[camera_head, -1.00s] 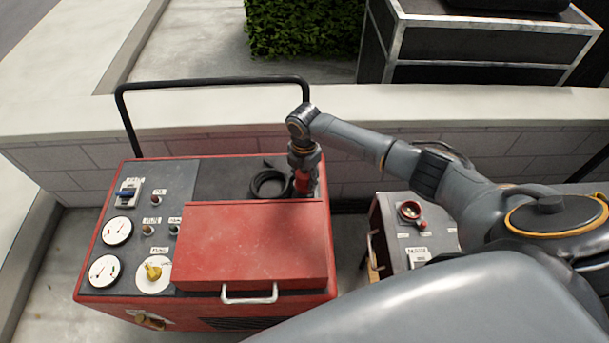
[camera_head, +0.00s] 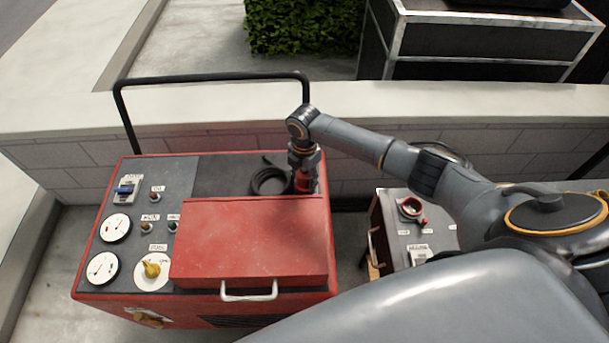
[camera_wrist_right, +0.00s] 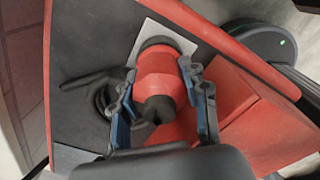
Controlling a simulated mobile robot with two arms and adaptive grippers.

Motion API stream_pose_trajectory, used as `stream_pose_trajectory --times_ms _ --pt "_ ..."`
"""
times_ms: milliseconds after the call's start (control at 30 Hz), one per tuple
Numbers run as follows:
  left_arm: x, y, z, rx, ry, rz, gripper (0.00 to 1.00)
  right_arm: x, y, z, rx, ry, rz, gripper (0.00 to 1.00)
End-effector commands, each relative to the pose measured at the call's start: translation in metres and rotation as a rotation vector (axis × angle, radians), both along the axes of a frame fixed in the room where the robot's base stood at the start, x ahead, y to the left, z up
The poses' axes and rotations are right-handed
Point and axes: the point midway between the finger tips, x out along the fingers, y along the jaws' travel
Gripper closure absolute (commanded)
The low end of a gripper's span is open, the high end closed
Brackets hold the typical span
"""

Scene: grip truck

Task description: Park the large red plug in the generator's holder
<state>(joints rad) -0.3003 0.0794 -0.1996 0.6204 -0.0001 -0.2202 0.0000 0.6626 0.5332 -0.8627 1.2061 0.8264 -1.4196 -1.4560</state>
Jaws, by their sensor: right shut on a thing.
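The large red plug (camera_head: 304,181) is upright at the back right of the red generator's top (camera_head: 240,240). My right gripper (camera_head: 304,168) points down and is shut on the plug. In the right wrist view the plug (camera_wrist_right: 160,82) sits between the two blue-padded fingers (camera_wrist_right: 160,110). Its far end meets a dark ring on a light square plate (camera_wrist_right: 187,43), which looks like the holder. I cannot tell how deep it is seated. A black coiled cable (camera_head: 270,181) lies left of the plug. My left gripper is not in view.
The generator's panel on the left has gauges (camera_head: 116,227), a yellow knob (camera_head: 151,268) and switches. A raised red lid with a handle (camera_head: 249,291) is in front of the plug. A grey box with a red socket (camera_head: 411,208) stands to the right. A low wall (camera_head: 200,110) runs behind.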

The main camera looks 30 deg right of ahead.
Motion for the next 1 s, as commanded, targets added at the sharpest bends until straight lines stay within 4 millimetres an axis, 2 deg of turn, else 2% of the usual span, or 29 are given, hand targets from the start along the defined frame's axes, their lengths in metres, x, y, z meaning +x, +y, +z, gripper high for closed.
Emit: stream_pose_trajectory --times_ms 233,267,300,400,600,633,700,1000 --pt "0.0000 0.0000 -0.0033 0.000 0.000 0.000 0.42 0.0003 0.0002 -0.0048 0.000 -0.001 0.000 0.97" --pt "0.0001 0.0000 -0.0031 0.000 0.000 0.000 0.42 0.0004 0.0002 -0.0047 0.000 -0.001 0.000 0.53" --pt "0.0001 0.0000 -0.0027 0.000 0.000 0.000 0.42 0.0004 0.0003 -0.0041 0.000 -0.001 0.000 0.45" --pt "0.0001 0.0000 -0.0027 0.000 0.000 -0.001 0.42 0.0004 0.0003 -0.0041 0.000 -0.001 0.000 0.29" --pt "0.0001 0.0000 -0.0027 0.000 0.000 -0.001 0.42 0.0002 0.0002 -0.0043 0.000 -0.001 0.000 0.29" --pt "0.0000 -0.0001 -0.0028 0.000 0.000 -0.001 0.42 -0.0003 0.0001 -0.0049 0.000 0.000 0.000 0.27" --pt "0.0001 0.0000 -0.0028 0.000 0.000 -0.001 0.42 -0.0003 0.0001 -0.0049 0.000 0.000 0.000 0.13" --pt "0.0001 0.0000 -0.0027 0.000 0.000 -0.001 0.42 0.0000 0.0001 -0.0045 0.000 0.000 0.000 0.13"
